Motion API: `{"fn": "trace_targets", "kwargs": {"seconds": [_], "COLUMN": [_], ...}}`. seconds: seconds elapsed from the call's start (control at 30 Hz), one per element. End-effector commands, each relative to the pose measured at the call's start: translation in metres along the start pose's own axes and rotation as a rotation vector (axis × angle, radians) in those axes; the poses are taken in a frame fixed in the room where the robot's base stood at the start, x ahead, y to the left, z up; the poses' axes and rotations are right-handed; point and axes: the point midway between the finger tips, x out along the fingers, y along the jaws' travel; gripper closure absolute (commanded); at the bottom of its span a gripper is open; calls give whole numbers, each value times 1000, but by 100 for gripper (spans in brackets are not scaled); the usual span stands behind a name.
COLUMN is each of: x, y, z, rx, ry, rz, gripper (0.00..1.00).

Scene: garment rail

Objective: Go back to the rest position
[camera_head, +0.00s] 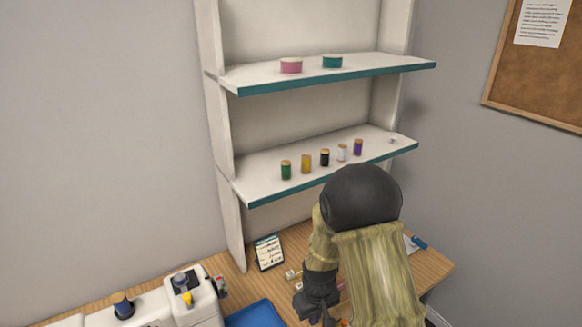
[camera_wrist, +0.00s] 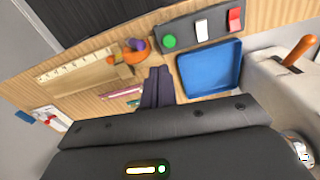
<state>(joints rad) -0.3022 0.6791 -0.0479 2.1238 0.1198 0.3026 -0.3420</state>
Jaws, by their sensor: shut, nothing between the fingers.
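My gripper (camera_head: 322,314) hangs low over the wooden table in the head view, partly cut off by the lower edge and beside my own arm. In the wrist view its dark fingers (camera_wrist: 158,72) are together, with nothing between them. The fingers appear in front of the tabletop, left of a blue tray (camera_wrist: 209,68). Whether the fingertips touch the table cannot be told.
A shelf unit (camera_head: 222,140) holds several spools and two round tins. A sewing machine (camera_head: 196,303) stands at the left. A ruler (camera_wrist: 75,68), an orange object (camera_wrist: 130,56) and a switch panel (camera_wrist: 197,32) surround the fingers. A small card (camera_head: 268,252) stands behind.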

Motion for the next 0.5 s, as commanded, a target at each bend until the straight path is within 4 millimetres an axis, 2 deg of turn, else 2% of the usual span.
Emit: {"fn": "trace_targets", "kwargs": {"seconds": [0.03,0.2,0.5], "x": [-19,-68,-136], "y": [7,25,42], "z": [7,38,105], "rx": [37,160,367], "ry": [19,65,145], "rz": [3,13,42], "gripper": [100,100,100]}}
